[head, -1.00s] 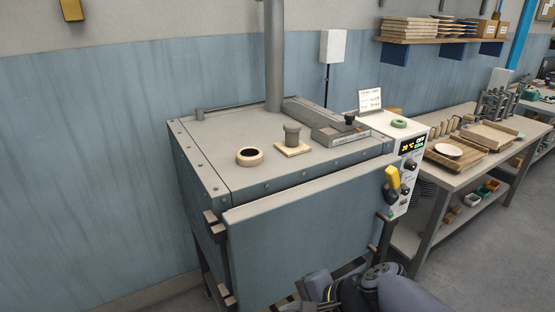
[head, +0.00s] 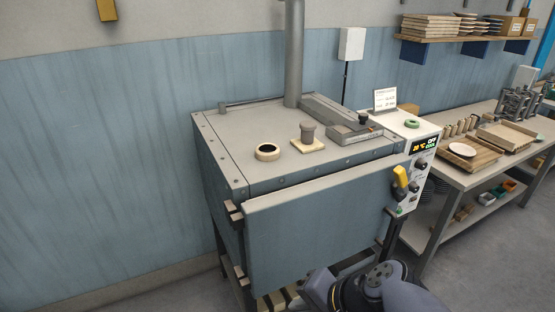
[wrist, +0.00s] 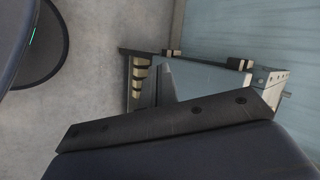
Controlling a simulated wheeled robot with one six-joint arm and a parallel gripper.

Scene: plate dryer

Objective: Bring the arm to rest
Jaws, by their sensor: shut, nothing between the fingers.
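My arm (head: 365,287) is at the bottom edge of the head view, in front of the dryer's lower right side and apart from the handle. Its end is not clear there. In the wrist view my gripper (wrist: 158,118) shows as a dark bolted bar across the bottom; it looks shut and empty, and its tips are hard to make out. The dryer (head: 318,225) is a grey-blue cabinet with its front door closed. Its yellow-topped handle (head: 400,180) is at the right of the door. The dryer also shows sideways in the wrist view (wrist: 200,82).
A wooden ring (head: 267,152), a knob on a square base (head: 308,138) and a sign (head: 385,99) stand on the dryer. A workbench (head: 490,160) with trays stands at the right. Bare floor (wrist: 90,80) shows in the wrist view.

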